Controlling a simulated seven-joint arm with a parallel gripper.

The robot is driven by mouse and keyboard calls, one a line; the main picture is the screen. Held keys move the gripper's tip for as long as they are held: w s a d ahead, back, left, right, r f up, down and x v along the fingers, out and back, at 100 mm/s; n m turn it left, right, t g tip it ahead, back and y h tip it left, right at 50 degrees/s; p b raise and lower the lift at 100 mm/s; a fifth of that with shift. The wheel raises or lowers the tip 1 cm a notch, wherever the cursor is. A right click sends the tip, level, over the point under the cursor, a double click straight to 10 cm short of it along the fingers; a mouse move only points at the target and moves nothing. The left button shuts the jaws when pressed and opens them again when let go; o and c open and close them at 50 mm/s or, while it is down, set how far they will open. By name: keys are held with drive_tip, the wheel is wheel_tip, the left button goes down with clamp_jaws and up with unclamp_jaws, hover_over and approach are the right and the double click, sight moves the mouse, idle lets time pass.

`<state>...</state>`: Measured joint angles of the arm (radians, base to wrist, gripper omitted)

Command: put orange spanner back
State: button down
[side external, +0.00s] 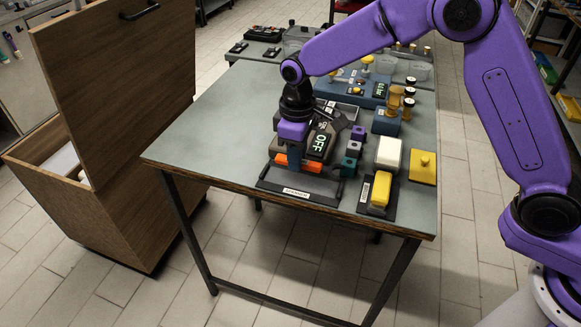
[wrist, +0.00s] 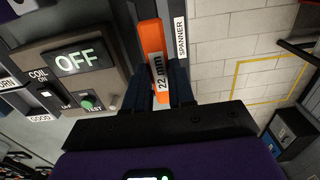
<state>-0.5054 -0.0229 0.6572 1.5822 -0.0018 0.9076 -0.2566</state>
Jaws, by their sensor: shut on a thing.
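The orange spanner (side external: 312,167) is between the fingers of my gripper (side external: 295,162), which is shut on it. In the wrist view the spanner (wrist: 153,45) has a "22 mm" label and runs up between the two dark fingers of my gripper (wrist: 160,88). A dark tray (side external: 328,190) with a white "SPANNER" label lies at the table's front edge, just below the gripper. In the wrist view the tray label (wrist: 180,37) runs alongside the spanner, to its right. I cannot tell whether the spanner touches the tray.
A tester box (side external: 321,143) with an "OFF" display stands just behind the spanner. Teal and purple blocks (side external: 350,160), a white block (side external: 389,153) and a yellow piece (side external: 380,189) on another tray are to the right. The table's left part (side external: 215,130) is clear.

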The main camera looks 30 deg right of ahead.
sight(291, 179)
drive_tip(key=shift+w+a+f, duration=0.2)
drive_tip(key=shift+w+f, duration=0.15)
drive_tip(key=shift+f, duration=0.1)
drive_tip(key=shift+w+a+f, duration=0.2)
drive_tip(key=shift+w+f, duration=0.1)
drive_tip(key=shift+f, duration=0.15)
drive_tip(key=shift+w+f, duration=0.1)
drive_tip(key=shift+f, duration=1.5)
drive_tip(key=shift+f, duration=0.2)
drive_tip(key=c, duration=1)
unclamp_jaws()
drive_tip(key=shift+o, duration=0.2)
drive_tip(key=shift+r, duration=0.15)
wheel_tip(291, 179, up, 11)
drive_tip(key=shift+f, duration=0.2)
drive_tip(key=shift+r, duration=0.8)
